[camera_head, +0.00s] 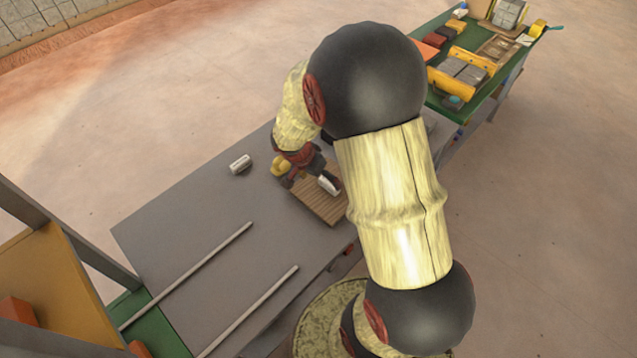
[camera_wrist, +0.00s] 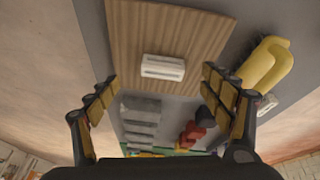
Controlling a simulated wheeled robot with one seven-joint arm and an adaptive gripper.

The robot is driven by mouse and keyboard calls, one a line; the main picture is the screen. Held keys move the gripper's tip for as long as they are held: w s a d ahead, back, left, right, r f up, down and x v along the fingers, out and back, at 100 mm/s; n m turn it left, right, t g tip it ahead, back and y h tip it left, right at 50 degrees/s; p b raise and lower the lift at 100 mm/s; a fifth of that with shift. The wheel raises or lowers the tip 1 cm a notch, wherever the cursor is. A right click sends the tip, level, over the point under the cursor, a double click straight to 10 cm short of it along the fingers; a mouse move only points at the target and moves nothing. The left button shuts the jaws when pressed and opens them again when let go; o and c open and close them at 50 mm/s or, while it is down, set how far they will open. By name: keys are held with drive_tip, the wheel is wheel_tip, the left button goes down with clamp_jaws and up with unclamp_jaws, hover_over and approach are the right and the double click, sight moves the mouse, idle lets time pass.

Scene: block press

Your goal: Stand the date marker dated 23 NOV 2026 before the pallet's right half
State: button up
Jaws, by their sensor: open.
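In the wrist view, a white block-shaped marker (camera_wrist: 163,67) lies at the edge of a slatted wooden board (camera_wrist: 185,30); any date on it is too small to read. My gripper (camera_wrist: 160,80) is open, its yellow-padded fingers either side of the marker's position in the picture, apart from it. In the head view, my gripper (camera_head: 303,167) is over the grey table (camera_head: 190,215) beside the wooden board (camera_head: 318,207), its fingers partly hidden. A pale piece (camera_head: 328,184) shows at the board. Another white block (camera_head: 240,164) lies on the table to the left.
Two pale rails (camera_head: 190,273) run along the table's near left. A green table (camera_head: 480,95) at the back right holds grey blocks (camera_head: 465,69) and yellow pieces. A yellow rounded thing (camera_wrist: 267,63) is right of my fingers in the wrist view. The table's left middle is clear.

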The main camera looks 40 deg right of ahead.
sight(327, 185)
drive_tip(key=d+f, duration=0.1)
drive_tip(key=f, duration=0.1)
drive_tip(key=d+f+m+b, duration=0.1)
drive_tip(key=f, duration=0.1)
drive_tip(key=d+f+m+b, duration=0.1)
drive_tip(key=f, duration=0.2)
drive_tip(key=shift+w+d, duration=0.15)
drive_tip(key=shift+w, duration=0.25)
drive_tip(key=c, duration=0.4)
drive_tip(key=c, duration=1)
drive_tip(key=shift+o, duration=0.2)
drive_tip(key=shift+r, duration=0.1)
